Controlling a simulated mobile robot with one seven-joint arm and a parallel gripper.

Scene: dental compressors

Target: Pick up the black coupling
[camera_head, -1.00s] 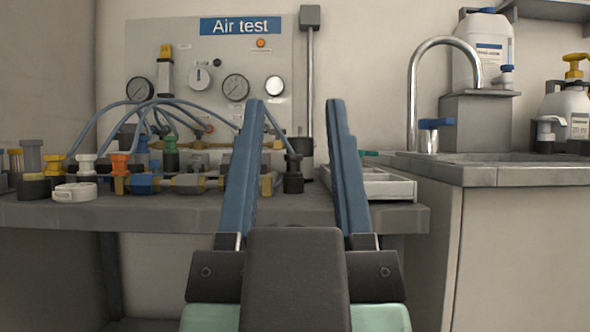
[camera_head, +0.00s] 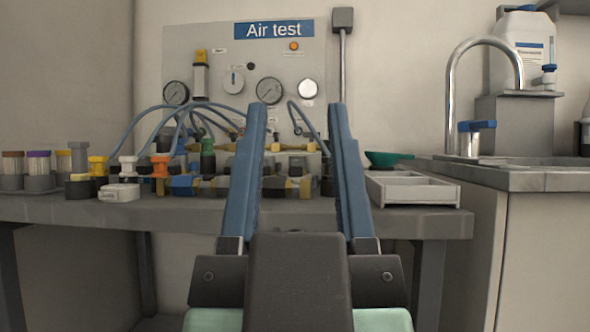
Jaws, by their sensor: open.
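The black coupling (camera_head: 327,178) stands on the workbench at the end of a blue hose. From the camera it shows just inside my right finger, which hides part of it. My gripper (camera_head: 299,105) is open and empty, with its two long blue fingers spread upright in front of the bench. Other couplings stand in the row to the left: a green one (camera_head: 208,158), an orange one (camera_head: 160,168) and a white one (camera_head: 128,168).
The workbench (camera_head: 200,210) has a crowded row of fittings and hoses. A pale divided tray (camera_head: 412,190) and a green bowl (camera_head: 385,159) are to the right. The air test panel (camera_head: 222,85) stands behind. A sink counter (camera_head: 520,178) is at far right.

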